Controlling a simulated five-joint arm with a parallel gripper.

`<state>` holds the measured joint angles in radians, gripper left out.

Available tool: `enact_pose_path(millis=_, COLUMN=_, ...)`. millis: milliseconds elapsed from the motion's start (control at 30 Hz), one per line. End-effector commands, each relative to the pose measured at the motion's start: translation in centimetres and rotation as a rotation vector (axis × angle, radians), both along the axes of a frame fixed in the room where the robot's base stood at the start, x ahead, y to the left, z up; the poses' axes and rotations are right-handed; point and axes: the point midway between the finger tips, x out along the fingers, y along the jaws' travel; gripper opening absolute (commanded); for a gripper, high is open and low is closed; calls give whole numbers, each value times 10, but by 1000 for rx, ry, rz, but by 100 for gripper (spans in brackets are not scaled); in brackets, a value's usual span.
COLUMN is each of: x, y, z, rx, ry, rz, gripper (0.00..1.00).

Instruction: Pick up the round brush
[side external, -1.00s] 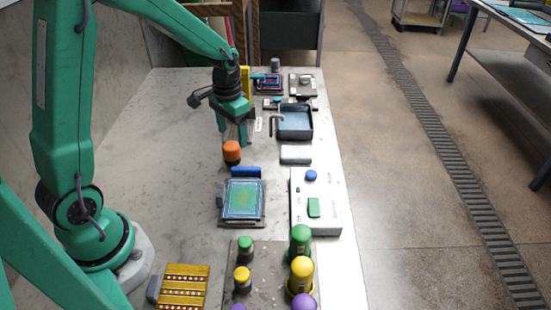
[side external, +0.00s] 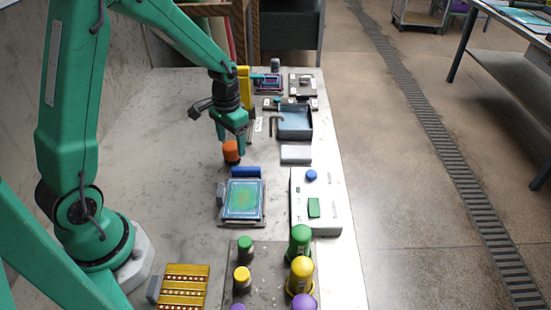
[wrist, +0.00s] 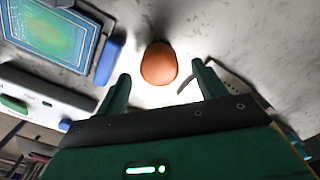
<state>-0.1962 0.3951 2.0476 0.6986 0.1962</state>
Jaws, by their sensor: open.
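The round brush (side external: 231,150) has an orange rounded top and a dark lower part. It stands upright on the pale table in the side view. In the wrist view its orange top (wrist: 158,64) lies between the tips of my two fingers, with a gap on both sides. My gripper (side external: 231,142) is open and points down, just above and around the brush in the side view. It also shows in the wrist view (wrist: 162,72). I cannot tell how far down the fingers reach beside the brush. The brush's base is mostly hidden in the wrist view.
A blue block (side external: 245,172) and a framed blue-green rug piece (side external: 243,200) lie just nearer the camera. A white control box (side external: 315,205), a grey block (side external: 296,154) and a dark tray (side external: 295,122) are to the right. The table left of the brush is clear.

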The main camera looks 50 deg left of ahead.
Motion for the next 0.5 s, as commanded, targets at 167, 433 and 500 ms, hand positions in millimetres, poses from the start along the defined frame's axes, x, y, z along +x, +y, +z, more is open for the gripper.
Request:
enact_pose_path(millis=167, x=-1, y=0, z=-20, rx=-1, ry=4, rz=0, gripper=70)
enact_pose_path(millis=433, x=0, y=0, z=-43, rx=0, ry=1, rz=0, gripper=70)
enact_pose_path(millis=500, x=0, y=0, z=-44, rx=0, ry=1, rz=0, gripper=70)
